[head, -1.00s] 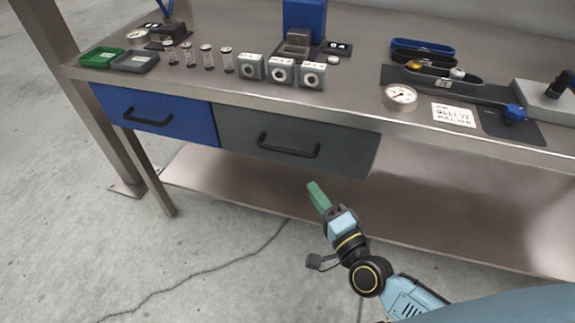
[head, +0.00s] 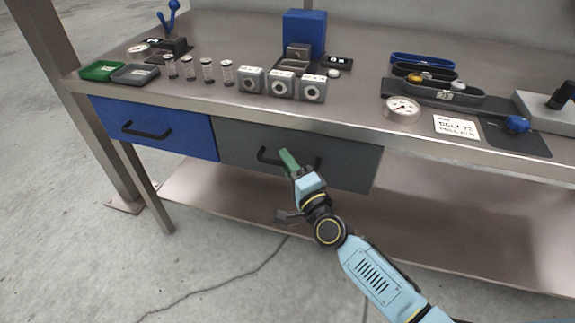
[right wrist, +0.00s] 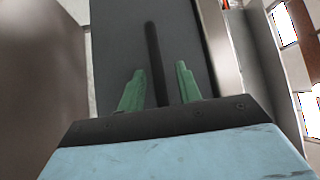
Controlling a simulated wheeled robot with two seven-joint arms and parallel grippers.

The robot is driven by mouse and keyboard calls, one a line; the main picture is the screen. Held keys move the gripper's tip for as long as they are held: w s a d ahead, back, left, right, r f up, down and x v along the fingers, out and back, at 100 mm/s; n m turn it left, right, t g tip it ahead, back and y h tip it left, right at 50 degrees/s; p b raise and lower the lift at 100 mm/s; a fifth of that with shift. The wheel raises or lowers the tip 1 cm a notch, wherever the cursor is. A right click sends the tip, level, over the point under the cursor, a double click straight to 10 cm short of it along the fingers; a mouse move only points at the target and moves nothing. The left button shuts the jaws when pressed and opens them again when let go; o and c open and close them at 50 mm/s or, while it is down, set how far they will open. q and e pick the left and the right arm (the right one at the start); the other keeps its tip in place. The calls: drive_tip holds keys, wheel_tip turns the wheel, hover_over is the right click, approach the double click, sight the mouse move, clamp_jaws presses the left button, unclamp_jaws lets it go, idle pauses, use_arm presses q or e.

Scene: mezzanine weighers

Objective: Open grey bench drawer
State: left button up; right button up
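The grey bench drawer (head: 345,165) is closed under the bench top, right of the blue drawer. Its black bar handle (head: 265,156) is partly hidden behind my right gripper (head: 287,160) in the head view. In the right wrist view, the green fingers of my right gripper (right wrist: 158,85) are open, one on each side of the black handle (right wrist: 153,55), with gaps on both sides. The grey drawer front (right wrist: 118,40) fills the background there. My left gripper is not in view.
The blue drawer (head: 160,128) with its own black handle is closed at the left. The bench top (head: 350,95) holds trays, vials, grey blocks and a gauge (head: 403,108). A lower shelf (head: 430,240) runs below. The floor in front is clear.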

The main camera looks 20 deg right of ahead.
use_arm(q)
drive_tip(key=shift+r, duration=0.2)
use_arm(e)
drive_tip(key=shift+w, duration=0.1)
clamp_jaws()
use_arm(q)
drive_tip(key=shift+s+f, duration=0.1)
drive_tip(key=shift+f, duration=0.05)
use_arm(e)
drive_tip(key=shift+a, duration=0.1)
